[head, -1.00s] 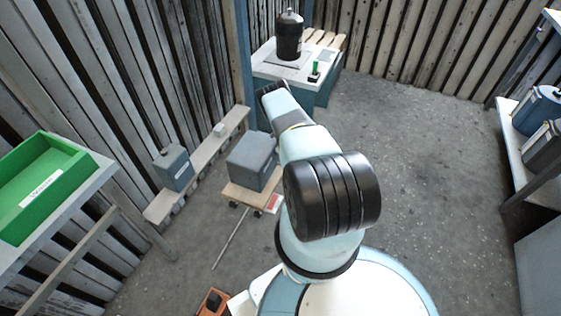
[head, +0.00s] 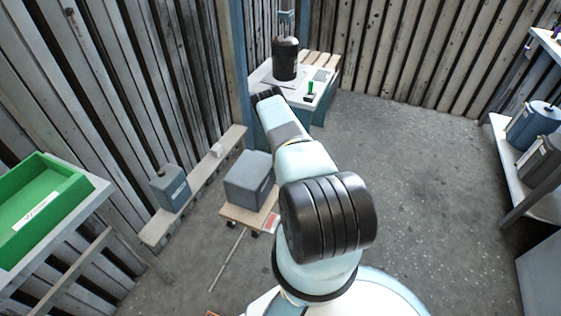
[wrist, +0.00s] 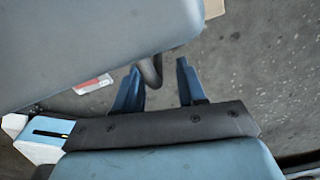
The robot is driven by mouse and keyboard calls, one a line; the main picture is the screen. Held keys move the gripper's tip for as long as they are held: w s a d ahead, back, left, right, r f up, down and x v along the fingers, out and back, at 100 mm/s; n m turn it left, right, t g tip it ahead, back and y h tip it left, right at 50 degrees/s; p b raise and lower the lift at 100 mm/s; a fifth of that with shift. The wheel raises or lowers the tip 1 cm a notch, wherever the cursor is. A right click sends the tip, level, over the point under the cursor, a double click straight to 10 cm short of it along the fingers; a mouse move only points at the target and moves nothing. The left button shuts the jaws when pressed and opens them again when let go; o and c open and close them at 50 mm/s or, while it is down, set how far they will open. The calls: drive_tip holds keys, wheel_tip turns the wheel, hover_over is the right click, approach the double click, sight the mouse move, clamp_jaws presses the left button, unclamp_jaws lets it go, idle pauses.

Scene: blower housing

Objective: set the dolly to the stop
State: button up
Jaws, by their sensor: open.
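The dolly (head: 237,214) is a low wooden board on dark wheels, left of my arm in the head view. A grey box (head: 249,180) sits on it, and a thin rod (head: 227,258) slants from it across the floor. A red and white marking (head: 271,223) shows beside the dolly and also in the wrist view (wrist: 93,84). I cannot tell which thing is the stop. My gripper (wrist: 158,84) is open; a dark curved loop (wrist: 150,72) shows at its fingers, beside a large grey body (wrist: 90,45). I cannot tell whether they touch. The head view hides my gripper behind my arm.
A low ledge (head: 205,175) with a smaller grey box (head: 170,188) runs along the left wall. A green tray (head: 45,205) stands on the left table. A bench with a black cylinder (head: 285,58) is behind. Open floor (head: 420,180) lies to the right.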

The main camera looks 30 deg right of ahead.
wheel_tip(320, 180, up, 10)
drive_tip(key=shift+f, duration=0.15)
idle(0.3)
idle(0.5)
